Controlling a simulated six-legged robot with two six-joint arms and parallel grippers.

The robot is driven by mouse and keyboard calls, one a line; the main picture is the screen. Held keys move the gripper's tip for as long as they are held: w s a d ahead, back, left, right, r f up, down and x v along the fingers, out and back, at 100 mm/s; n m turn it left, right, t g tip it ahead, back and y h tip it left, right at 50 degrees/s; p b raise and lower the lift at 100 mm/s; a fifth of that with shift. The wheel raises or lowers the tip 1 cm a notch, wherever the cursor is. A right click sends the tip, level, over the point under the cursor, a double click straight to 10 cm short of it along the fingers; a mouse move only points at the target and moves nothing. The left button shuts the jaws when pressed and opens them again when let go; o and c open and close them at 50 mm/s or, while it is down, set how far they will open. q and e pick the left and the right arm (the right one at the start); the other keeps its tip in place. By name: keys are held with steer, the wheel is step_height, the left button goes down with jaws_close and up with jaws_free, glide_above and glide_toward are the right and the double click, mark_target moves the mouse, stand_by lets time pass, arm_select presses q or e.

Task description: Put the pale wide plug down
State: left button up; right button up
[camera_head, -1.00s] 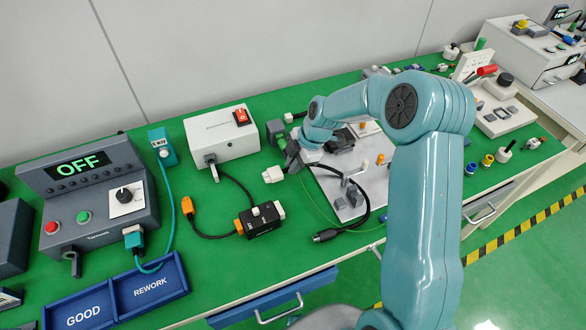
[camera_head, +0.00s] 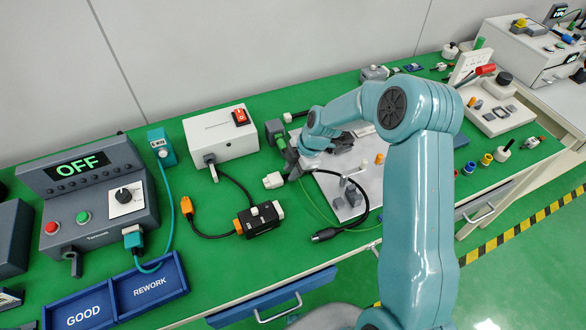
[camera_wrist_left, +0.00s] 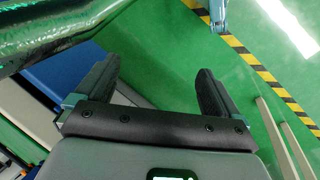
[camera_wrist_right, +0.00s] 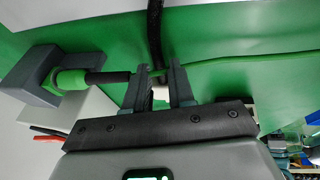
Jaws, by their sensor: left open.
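The pale wide plug (camera_head: 273,180) is white, with a black cable (camera_head: 366,202) looping right and forward. It is at mid-table in the head view, beside the tips of my right gripper (camera_head: 291,167). In the right wrist view the fingers of my right gripper (camera_wrist_right: 163,88) are close together on the cable end of the plug; the plug's body is mostly hidden there. I cannot tell whether the plug touches the green table (camera_head: 300,255). My left gripper (camera_wrist_left: 155,90) is open and empty above the floor, and out of the head view.
A white box with a red switch (camera_head: 222,135) stands behind left. A black adapter (camera_head: 260,218) lies in front of the plug. A grey-green block (camera_head: 275,131) is close behind the right gripper. A grey board (camera_head: 335,190) with fittings lies right. Bare table is in front.

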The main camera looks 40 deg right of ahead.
steer(key=b+v, duration=0.1)
steer(key=v, duration=1.1)
steer(key=shift+r, duration=0.1)
